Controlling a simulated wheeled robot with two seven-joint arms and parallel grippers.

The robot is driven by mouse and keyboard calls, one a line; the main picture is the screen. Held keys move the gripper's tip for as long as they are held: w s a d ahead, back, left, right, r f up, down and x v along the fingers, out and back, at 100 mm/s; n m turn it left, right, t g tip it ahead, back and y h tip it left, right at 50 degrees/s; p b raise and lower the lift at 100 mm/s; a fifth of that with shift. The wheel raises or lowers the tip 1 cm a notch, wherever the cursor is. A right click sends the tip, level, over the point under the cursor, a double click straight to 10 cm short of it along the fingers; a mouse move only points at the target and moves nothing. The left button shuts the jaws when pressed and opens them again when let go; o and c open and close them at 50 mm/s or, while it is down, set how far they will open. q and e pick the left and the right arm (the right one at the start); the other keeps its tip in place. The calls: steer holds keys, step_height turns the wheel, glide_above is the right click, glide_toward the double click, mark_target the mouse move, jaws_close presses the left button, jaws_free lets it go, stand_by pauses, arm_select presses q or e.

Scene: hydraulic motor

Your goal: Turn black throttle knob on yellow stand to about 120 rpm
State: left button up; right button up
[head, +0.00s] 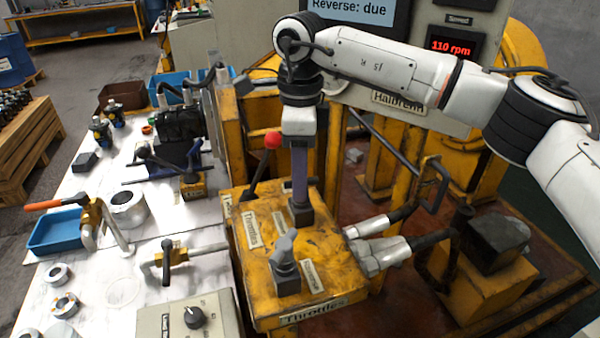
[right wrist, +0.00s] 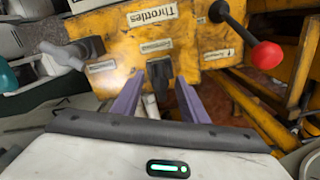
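The yellow stand (head: 262,293), labelled Throttles, is in the middle of the head view. The black throttle knob (head: 301,213) sits on its top, mostly hidden under my right gripper (head: 300,195), which points straight down. In the right wrist view the black knob (right wrist: 159,72) shows between the purple fingertips of my right gripper (right wrist: 158,80). The fingers are apart, with a small gap on each side; I cannot tell whether they touch the knob. A red display (head: 450,47) reads 110 rpm. My left gripper is not in view.
A grey knob (head: 284,257) stands on the near part of the stand. A red-ball lever (head: 272,141) rises behind my gripper. Hoses with metal fittings (head: 380,250) leave the stand's right side. A control box (head: 190,317) and loose parts lie on the bench at left.

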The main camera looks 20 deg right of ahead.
jaws_close()
steer(key=shift+n+p, duration=0.3)
steer(key=shift+n, duration=0.1)
jaws_free()
step_height(320, 180, up, 10)
steer(key=shift+r, duration=0.2)
steer(key=shift+f, duration=0.1)
stand_by(0.3)
